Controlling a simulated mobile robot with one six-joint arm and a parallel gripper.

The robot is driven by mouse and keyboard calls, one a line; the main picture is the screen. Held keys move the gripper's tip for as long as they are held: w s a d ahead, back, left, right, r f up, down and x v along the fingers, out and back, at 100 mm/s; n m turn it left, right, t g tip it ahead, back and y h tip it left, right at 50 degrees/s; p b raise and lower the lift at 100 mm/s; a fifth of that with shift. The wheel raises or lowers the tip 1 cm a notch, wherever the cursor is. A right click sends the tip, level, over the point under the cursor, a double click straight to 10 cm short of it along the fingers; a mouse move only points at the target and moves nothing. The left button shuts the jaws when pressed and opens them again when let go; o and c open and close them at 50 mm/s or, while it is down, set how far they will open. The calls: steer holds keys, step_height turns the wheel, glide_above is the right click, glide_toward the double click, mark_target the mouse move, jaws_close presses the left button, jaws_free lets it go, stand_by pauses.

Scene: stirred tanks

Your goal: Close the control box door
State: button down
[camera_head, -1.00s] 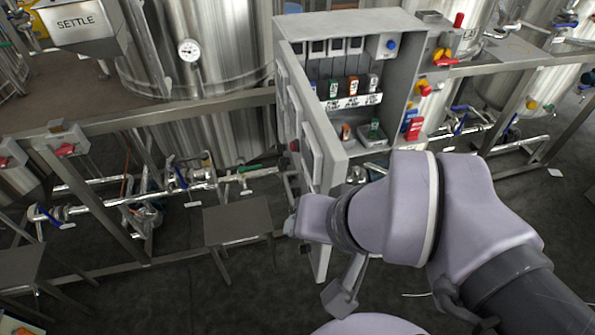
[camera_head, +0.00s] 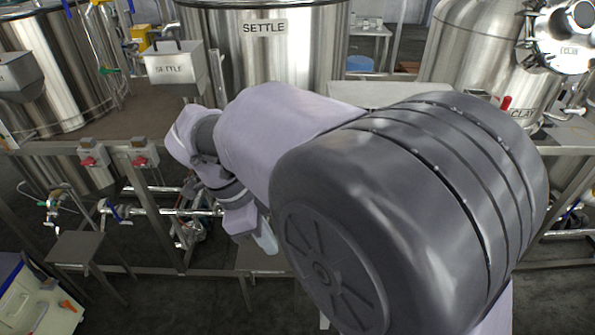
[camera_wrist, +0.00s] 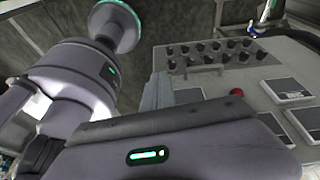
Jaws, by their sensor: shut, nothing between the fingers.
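The control box (camera_head: 375,92) shows only as a pale top strip in the head view; my arm hides its front and door. In the wrist view the outer face of the door (camera_wrist: 215,80) fills the right side, with rows of black knobs, a red button and several grey square panels. My gripper (camera_wrist: 157,92) is shut and empty beside the door's left part; I cannot tell whether it touches. In the head view my gripper (camera_head: 265,240) is mostly hidden below my wrist. How far the door stands open cannot be seen.
Steel tanks (camera_head: 275,60) stand behind a metal frame. A stool (camera_head: 85,250) stands at the lower left and pipes with blue-handled valves run below the frame. A white and blue case (camera_head: 35,300) sits at the lower left corner. Dark floor is free between them.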

steer(key=d+f+m+b, duration=0.1)
steer(key=d+f+b, duration=0.3)
steer(key=f, duration=0.6)
steer(key=shift+s+d+h, duration=0.15)
steer(key=shift+d+h, duration=0.25)
steer(key=shift+d, duration=0.85)
steer(key=shift+f, duration=0.1)
steer(key=shift+b, duration=0.3)
